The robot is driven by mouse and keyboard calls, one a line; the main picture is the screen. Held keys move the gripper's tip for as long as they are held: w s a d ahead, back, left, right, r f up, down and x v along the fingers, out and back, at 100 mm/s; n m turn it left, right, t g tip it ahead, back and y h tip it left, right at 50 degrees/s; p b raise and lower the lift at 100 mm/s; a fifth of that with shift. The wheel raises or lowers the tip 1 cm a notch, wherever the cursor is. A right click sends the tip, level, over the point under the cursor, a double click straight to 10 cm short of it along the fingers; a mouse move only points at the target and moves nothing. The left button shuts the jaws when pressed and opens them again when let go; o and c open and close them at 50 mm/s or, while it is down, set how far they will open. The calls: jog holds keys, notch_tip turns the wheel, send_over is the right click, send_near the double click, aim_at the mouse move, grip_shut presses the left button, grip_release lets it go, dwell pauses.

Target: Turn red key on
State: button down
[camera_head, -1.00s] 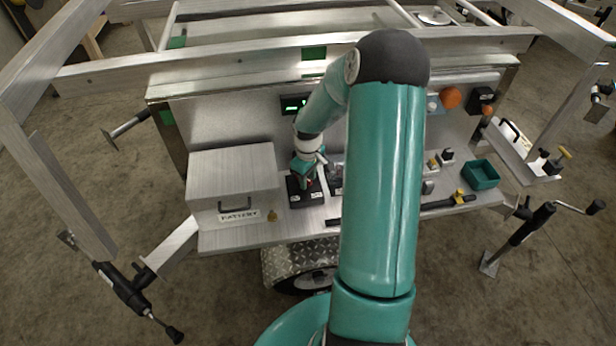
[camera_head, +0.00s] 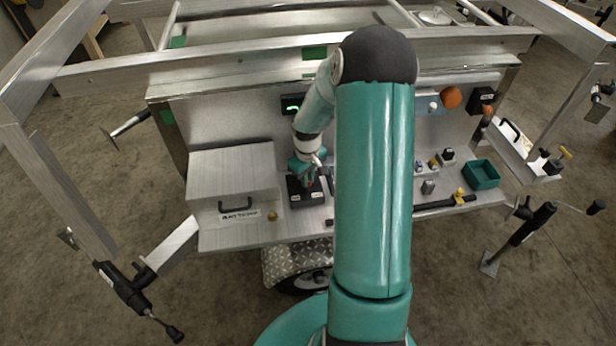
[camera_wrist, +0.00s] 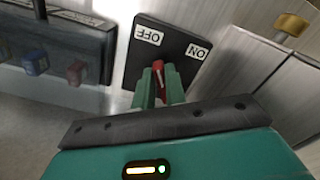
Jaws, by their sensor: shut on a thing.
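The red key (camera_wrist: 158,70) stands on a black switch box (camera_wrist: 180,51) in the wrist view. The box has a white OFF label and a white ON label, both upside down in that view. The key lies between the two labels' sides, nearer the OFF label. My gripper (camera_wrist: 158,82) has its two green fingers shut on the key, one on each side. In the head view my gripper (camera_head: 308,172) is over the black switch box (camera_head: 303,196), and the key is mostly hidden by it.
A metal battery box (camera_head: 232,180) stands left of the switch box, with a brass knob (camera_head: 272,215) by it. A black panel with blue and red connectors (camera_wrist: 60,50) is beside the switch box. A green tray (camera_head: 482,175) is farther right on the shelf.

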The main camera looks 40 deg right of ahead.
jog(key=m, duration=0.3)
jog(key=shift+w+a+r+m, duration=0.1)
jog(key=shift+a+m, duration=0.2)
jog(key=shift+m, duration=0.1)
jog(key=m, duration=0.3)
jog(key=shift+w+a+m, duration=0.1)
jog(key=shift+a+m, duration=0.15)
jog(key=shift+m, duration=0.05)
jog(key=m, duration=0.3)
jog(key=shift+w+a+m, duration=0.2)
jog(key=shift+m, duration=0.1)
jog(key=shift+w+a+m, duration=0.1)
jog(key=shift+w+m, duration=0.05)
jog(key=shift+m, duration=0.95)
jog(key=shift+w+m, duration=0.1)
jog(key=shift+m, duration=1)
jog(key=c, duration=1.4)
grip_release()
jog(key=shift+c, duration=0.2)
